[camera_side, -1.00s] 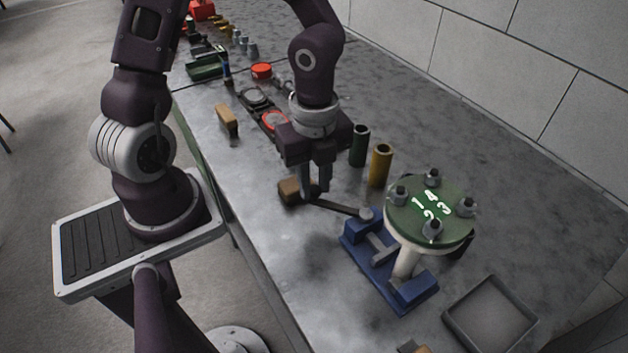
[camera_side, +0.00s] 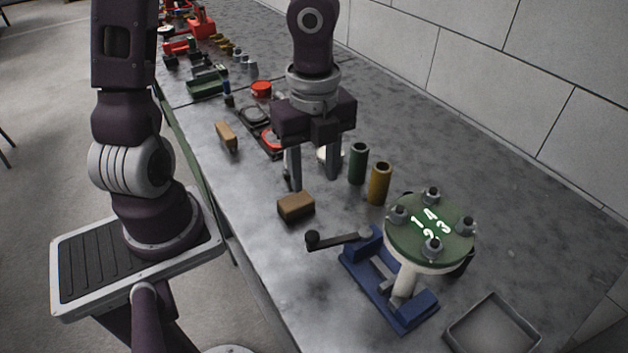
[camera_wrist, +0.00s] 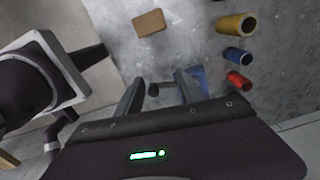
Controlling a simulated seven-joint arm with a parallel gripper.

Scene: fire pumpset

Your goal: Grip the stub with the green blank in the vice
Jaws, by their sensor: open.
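The stub with the green blank (camera_side: 430,225) stands upright at the blue vice (camera_side: 372,287). Its round green face has white digits and several grey bolts, and its pale pipe goes down between the vice jaws. I cannot tell whether the jaws touch the pipe. The vice handle (camera_side: 340,241) points left and ends in a dark knob. My gripper (camera_side: 314,184) is open and empty, above the bench behind the vice and apart from the handle. In the wrist view the handle (camera_wrist: 165,88) shows between my fingers, and part of the blue vice (camera_wrist: 198,78) shows behind one finger.
A brown block (camera_side: 296,207) lies near my gripper, left of the vice. A green tube (camera_side: 358,164) and a yellow tube (camera_side: 379,184) stand to the right of my gripper. An empty grey tray (camera_side: 492,325) lies at front right. Several tools lie farther back.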

